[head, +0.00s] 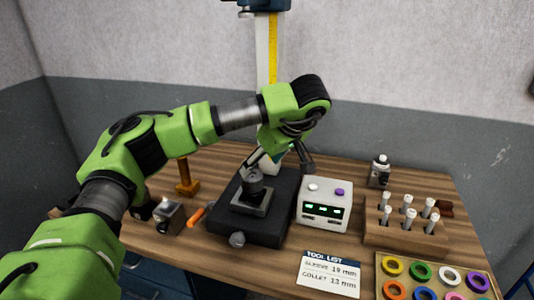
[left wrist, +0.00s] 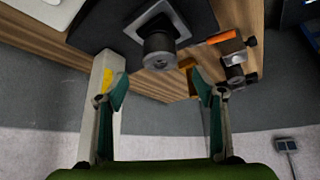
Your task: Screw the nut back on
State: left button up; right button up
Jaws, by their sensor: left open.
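A dark round cylinder (head: 254,183), perhaps the holder or its nut, stands upright in a grey square fixture (head: 250,203) on a black base (head: 222,217). The cylinder also shows in the left wrist view (left wrist: 158,50). I cannot tell a separate nut. My left gripper (head: 279,163) is open and empty, pointing down just behind and above the cylinder. In the left wrist view its two fingers (left wrist: 160,90) are wide apart, with the cylinder beyond the gap and nothing between them. My right gripper is out of view.
A control box (head: 325,217) stands right of the base; a column with a yellow scale (head: 272,50) rises behind. A grey block (head: 169,217) and orange handle (head: 196,216) lie left. A tool rack (head: 405,238), tool list card (head: 328,282) and ring tray (head: 378,268) are right.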

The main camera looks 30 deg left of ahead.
aim_at(252, 177)
pick_arm(q)
jog(key=x, duration=0.3)
jog(key=p+x, duration=0.1)
jog(key=x, duration=0.2)
jog(key=shift+a+f, duration=0.1)
jog(key=shift+a, duration=0.25)
jog(key=shift+w+a+f+p, duration=0.1)
jog(key=shift+f+p, duration=0.2)
jog(key=shift+f, duration=0.05)
jog(key=shift+w+a+f, duration=0.2)
jog(key=shift+a+f, duration=0.1)
jog(key=shift+f, duration=0.25)
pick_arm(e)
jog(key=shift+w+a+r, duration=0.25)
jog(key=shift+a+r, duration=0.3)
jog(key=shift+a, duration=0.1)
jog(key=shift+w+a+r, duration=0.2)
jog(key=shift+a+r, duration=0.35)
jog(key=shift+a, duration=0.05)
